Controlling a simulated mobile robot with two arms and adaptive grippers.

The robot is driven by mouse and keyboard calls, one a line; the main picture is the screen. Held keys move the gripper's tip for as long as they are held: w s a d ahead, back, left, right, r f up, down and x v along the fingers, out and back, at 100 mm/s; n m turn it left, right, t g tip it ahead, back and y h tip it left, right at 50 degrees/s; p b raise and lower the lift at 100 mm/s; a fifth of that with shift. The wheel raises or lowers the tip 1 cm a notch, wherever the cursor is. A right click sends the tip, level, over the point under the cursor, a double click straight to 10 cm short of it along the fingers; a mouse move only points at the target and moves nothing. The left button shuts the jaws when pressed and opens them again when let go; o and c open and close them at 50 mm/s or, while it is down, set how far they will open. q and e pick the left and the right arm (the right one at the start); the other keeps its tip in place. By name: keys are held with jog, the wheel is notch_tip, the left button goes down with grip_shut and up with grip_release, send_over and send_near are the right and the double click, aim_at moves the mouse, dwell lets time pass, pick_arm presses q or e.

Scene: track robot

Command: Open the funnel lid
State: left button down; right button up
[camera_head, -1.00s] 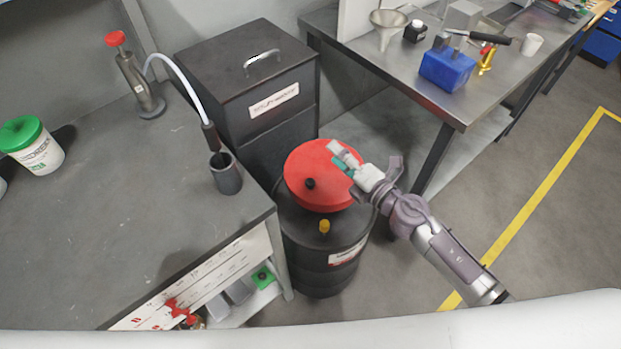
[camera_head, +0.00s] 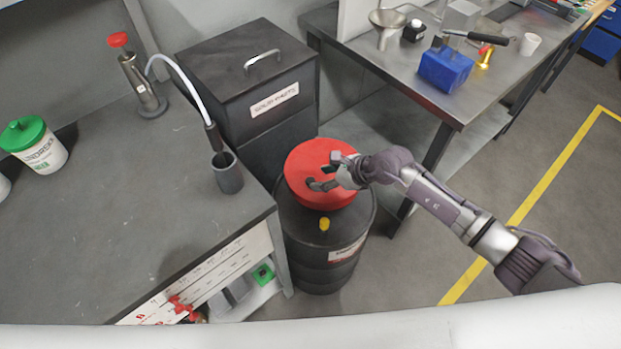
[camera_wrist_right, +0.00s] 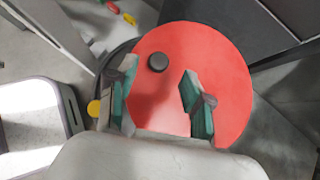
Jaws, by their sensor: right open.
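The red round funnel lid (camera_head: 305,192) lies flat on top of a black drum (camera_head: 318,255) and looks closed. In the right wrist view the lid (camera_wrist_right: 222,75) fills the middle, with a black knob (camera_wrist_right: 158,62) on it. My right gripper (camera_head: 322,178) is over the lid, coming in from the right. In the wrist view its two green-padded fingers (camera_wrist_right: 158,103) are spread apart, with nothing between them but the lid's surface below. The knob is just beyond the fingertips there; in the head view the gripper covers it. My left gripper is not in view.
A grey workbench (camera_head: 120,235) stands left of the drum, holding a dark cup (camera_head: 227,175). A black box bin (camera_head: 250,85) stands behind the drum. A metal table (camera_head: 400,85) with a blue block (camera_head: 446,68) is at the upper right. The floor at right is free.

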aim_at(311, 180)
jog(key=x, duration=0.5)
jog(key=shift+w+a+f, duration=0.1)
jog(key=shift+a+f, duration=0.15)
jog(key=shift+f, duration=0.05)
grip_shut()
